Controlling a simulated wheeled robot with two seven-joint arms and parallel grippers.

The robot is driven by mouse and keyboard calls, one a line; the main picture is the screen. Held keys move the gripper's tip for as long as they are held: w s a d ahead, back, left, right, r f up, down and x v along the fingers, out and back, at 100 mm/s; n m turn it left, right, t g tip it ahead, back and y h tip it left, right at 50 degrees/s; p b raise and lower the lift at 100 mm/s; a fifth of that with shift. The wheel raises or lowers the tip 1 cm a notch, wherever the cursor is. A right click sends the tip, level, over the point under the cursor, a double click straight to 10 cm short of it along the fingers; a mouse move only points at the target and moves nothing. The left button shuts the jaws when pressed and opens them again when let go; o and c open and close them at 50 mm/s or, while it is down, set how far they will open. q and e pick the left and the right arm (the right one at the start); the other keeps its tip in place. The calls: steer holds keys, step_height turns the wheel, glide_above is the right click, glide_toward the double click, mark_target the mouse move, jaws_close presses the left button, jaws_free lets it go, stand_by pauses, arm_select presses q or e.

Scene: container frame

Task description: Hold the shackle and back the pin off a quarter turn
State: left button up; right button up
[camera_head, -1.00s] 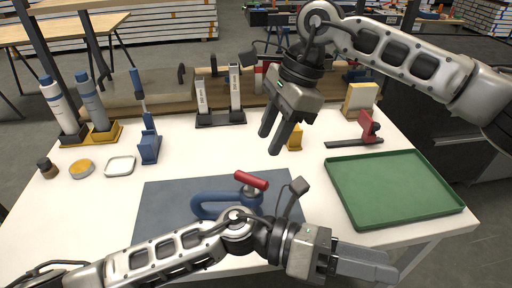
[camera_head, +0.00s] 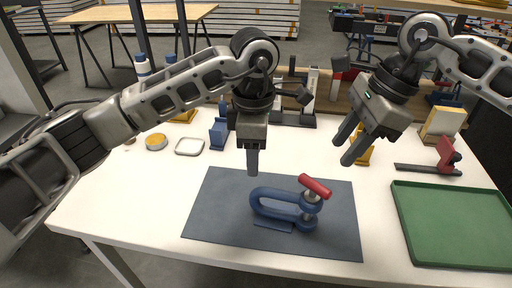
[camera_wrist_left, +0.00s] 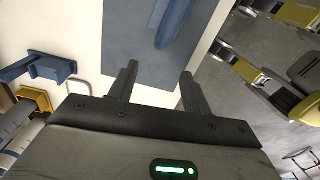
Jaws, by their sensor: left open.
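A blue shackle (camera_head: 275,204) lies on a dark grey mat (camera_head: 220,215), its bow to the left. Its pin has a red bar handle (camera_head: 315,186) on top at the right end. My left gripper (camera_head: 252,172) points down above the mat's back edge, behind and left of the shackle. It is open and empty; in the left wrist view its two fingers (camera_wrist_left: 158,85) stand apart, with part of the blue shackle (camera_wrist_left: 172,22) at the top. My right gripper (camera_head: 350,148) hangs behind and right of the shackle, fingers apart and empty.
A green tray (camera_head: 455,225) is at the right. A red clamp-like tool (camera_head: 445,155) stands behind it. A blue stand (camera_head: 218,133), a white-rimmed dish (camera_head: 190,146) and a yellow-topped tin (camera_head: 156,141) are at the back left. The front left table is clear.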

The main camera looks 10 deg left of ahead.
mark_target(255, 193)
arm_select(q)
step_height(255, 193, down, 15)
steer(key=shift+r, duration=0.1)
stand_by(0.3)
jaws_close()
stand_by(1.3)
